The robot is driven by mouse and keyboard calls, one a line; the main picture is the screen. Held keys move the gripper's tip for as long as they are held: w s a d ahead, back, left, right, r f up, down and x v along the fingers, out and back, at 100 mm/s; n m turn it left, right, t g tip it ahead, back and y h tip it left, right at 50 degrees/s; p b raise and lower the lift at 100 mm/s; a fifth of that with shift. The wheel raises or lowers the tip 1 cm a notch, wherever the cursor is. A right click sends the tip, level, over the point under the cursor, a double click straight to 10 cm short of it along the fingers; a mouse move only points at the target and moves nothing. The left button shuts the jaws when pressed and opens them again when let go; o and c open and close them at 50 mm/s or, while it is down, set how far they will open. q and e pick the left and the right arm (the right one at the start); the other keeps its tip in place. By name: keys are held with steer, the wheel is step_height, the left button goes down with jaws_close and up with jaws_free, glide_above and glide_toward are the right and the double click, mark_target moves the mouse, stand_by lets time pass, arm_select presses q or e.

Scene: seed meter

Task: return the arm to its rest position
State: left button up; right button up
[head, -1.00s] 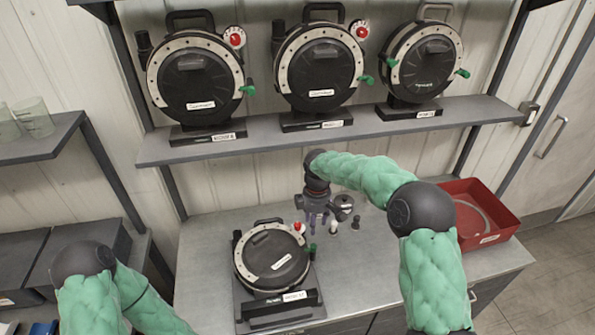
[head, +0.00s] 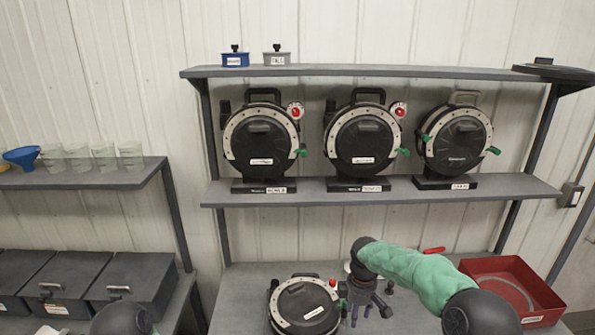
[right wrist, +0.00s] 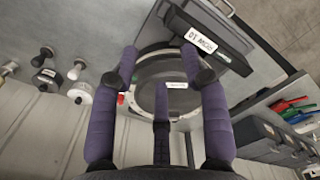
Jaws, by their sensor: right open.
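My right arm, in a green sleeve, reaches in from the lower right of the head view. Its gripper (head: 358,302) points down above the bench, just right of a black seed meter (head: 305,308) that lies there. In the right wrist view the purple fingers (right wrist: 162,90) are spread and hold nothing. The bench meter (right wrist: 178,70) shows beyond and between them; whether they touch it cannot be told. Only a dark joint of my left arm shows at the lower left of the head view; my left gripper is out of view.
Three upright meters (head: 362,142) stand on the wall shelf (head: 400,190) above the bench. A red tray (head: 515,285) sits right of my right arm. Small parts (right wrist: 75,75) lie beside the bench meter. Dark lidded bins (head: 125,280) and clear cups (head: 105,155) are at left.

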steer(key=s+a+f+m+y, duration=0.2)
steer(key=s+a+f+m, duration=0.15)
steer(key=s+f, duration=0.5)
steer(key=s+a+f+m+y, duration=0.1)
steer(key=s+a+f+m, duration=0.4)
steer(key=f, duration=0.7)
steer(key=s+d+f+m+y, duration=0.1)
steer(key=s+f+m, duration=0.2)
steer(key=s, duration=0.6)
steer(key=s+f+m, duration=0.3)
steer(key=s+m, duration=0.1)
steer(key=s, duration=0.5)
arm_select(q)
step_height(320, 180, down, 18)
steer(key=b, duration=1.7)
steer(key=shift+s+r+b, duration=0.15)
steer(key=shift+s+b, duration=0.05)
steer(key=shift+b, duration=0.15)
arm_select(e)
step_height(320, 180, down, 18)
steer(key=shift+s+r, duration=0.15)
steer(key=shift+s, duration=0.05)
steer(key=shift+d, duration=0.1)
